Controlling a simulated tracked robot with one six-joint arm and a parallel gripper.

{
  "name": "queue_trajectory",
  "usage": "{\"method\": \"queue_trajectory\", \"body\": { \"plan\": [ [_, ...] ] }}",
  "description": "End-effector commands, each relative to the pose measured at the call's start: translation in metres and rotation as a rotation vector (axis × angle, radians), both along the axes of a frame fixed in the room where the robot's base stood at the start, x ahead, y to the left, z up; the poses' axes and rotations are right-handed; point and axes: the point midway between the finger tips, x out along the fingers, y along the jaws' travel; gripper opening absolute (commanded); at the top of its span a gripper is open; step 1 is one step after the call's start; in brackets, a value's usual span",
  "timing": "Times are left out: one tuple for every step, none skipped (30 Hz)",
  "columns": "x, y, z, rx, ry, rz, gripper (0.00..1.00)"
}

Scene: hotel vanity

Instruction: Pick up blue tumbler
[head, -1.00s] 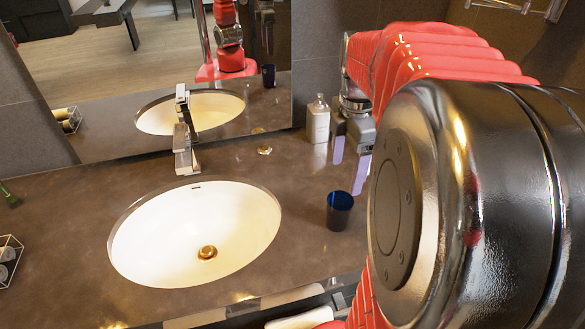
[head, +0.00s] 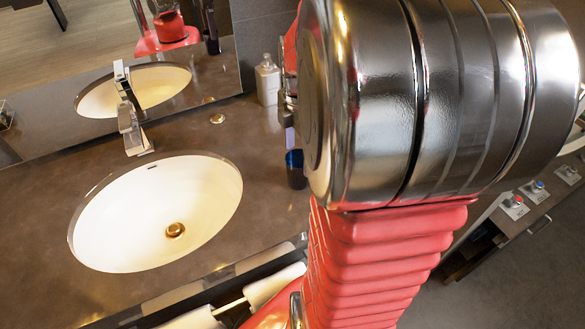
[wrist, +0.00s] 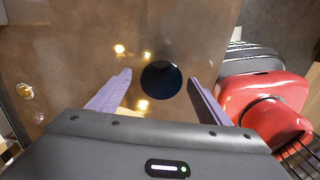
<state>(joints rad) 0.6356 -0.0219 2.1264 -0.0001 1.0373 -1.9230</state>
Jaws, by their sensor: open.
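The blue tumbler (head: 296,169) stands upright on the brown counter, right of the sink; my arm hides its right side in the head view. In the wrist view the tumbler (wrist: 161,80) shows from above as a dark round opening. My gripper (wrist: 160,84) is open and empty, with one purple finger on each side of the tumbler in the picture. I cannot tell how high the fingers are above or beside it. In the head view my arm hides most of the gripper.
The white oval sink (head: 155,213) with its chrome faucet (head: 131,130) is left of the tumbler. Rolled white towels (head: 275,286) are below the counter's front edge. The counter (head: 215,140) between sink and bottle is mostly clear.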

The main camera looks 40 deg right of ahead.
Motion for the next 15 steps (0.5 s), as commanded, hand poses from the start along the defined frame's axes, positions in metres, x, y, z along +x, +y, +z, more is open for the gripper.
{"method": "queue_trajectory", "body": {
  "plan": [
    [0.000, 0.000, 0.000, 0.000, 0.000, 0.000, 0.72],
    [0.000, 0.000, 0.000, 0.000, -0.001, 0.000, 0.72],
    [0.000, 0.000, 0.000, 0.000, -0.001, 0.000, 0.72],
    [0.000, 0.000, 0.000, 0.000, 0.000, 0.000, 0.72],
    [0.000, 0.000, 0.000, 0.000, 0.000, 0.000, 0.72],
    [0.000, 0.000, 0.000, 0.000, 0.000, 0.000, 0.72],
    [0.000, 0.000, 0.000, 0.000, 0.000, 0.000, 0.72],
    [0.000, 0.000, 0.000, 0.000, 0.000, 0.000, 0.72],
    [0.000, 0.000, -0.001, 0.000, 0.000, 0.000, 0.72],
    [0.000, 0.000, -0.003, 0.000, 0.000, 0.000, 0.72],
    [0.000, 0.000, -0.004, 0.000, 0.001, -0.001, 0.72],
    [0.000, 0.001, -0.008, 0.002, 0.002, -0.001, 0.72],
    [-0.001, 0.001, -0.011, 0.002, 0.002, -0.001, 0.72],
    [-0.001, 0.001, -0.014, 0.002, 0.002, -0.001, 0.72],
    [-0.001, 0.002, -0.020, 0.002, 0.003, -0.001, 0.72]
  ]
}}
